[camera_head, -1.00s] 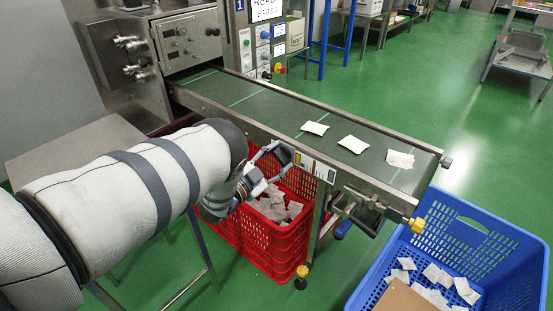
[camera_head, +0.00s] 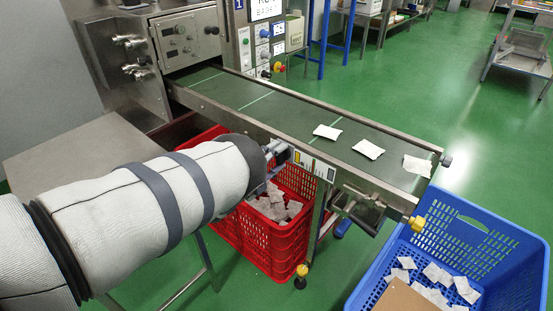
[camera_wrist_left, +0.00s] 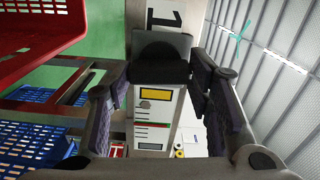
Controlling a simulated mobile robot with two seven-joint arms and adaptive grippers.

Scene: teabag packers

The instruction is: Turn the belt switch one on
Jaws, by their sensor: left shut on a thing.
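My left gripper (camera_head: 276,156) is at the near side of the conveyor belt (camera_head: 290,114), by a labelled panel (camera_head: 316,166). In the left wrist view my gripper (camera_wrist_left: 163,66) has its two fingers on either side of a dark block-like switch (camera_wrist_left: 161,52) and is shut on it. Behind the switch is a white panel (camera_wrist_left: 157,122) with a yellow label and a "1" above it. In the head view the switch is hidden by my left gripper and arm. Three white teabags (camera_head: 368,149) lie on the belt, one at its right end. My right gripper is not in view.
A red crate (camera_head: 262,240) with teabags stands below the belt, under my left gripper. A blue crate (camera_head: 470,240) with several teabags and a brown board stands at the belt's right end. A steel machine (camera_head: 190,45) is at the belt's left end.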

